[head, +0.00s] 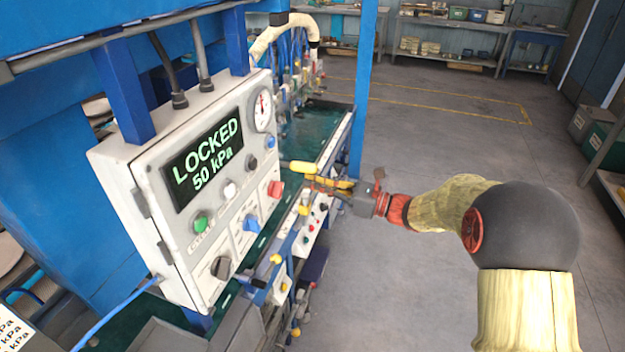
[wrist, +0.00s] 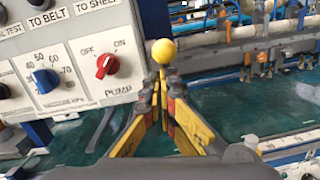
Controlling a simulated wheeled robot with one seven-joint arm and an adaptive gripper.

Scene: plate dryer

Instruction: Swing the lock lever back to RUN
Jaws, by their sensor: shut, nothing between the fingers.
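The control box (head: 150,190) has a lit display (head: 204,161) that reads LOCKED and 50 kPa. A yellow-ended handle (head: 303,167), likely the lock lever, sticks out to the right of the box. In the wrist view its rounded yellow end (wrist: 163,51) shows just beyond and above my fingertips. My gripper (head: 312,182) is at the box's right side, close to the yellow end. In the wrist view my gripper (wrist: 162,88) has its fingertips together with nothing between them. I cannot tell whether they touch the handle. The lever's base and its RUN marking are not visible.
A red PUMP knob (wrist: 106,66) and a blue dial (wrist: 46,81) sit on the panel left of my fingers. A green-topped bench (head: 320,122) with hoses runs behind. A blue post (head: 363,90) stands just beyond my gripper. Open floor (head: 440,130) lies to the right.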

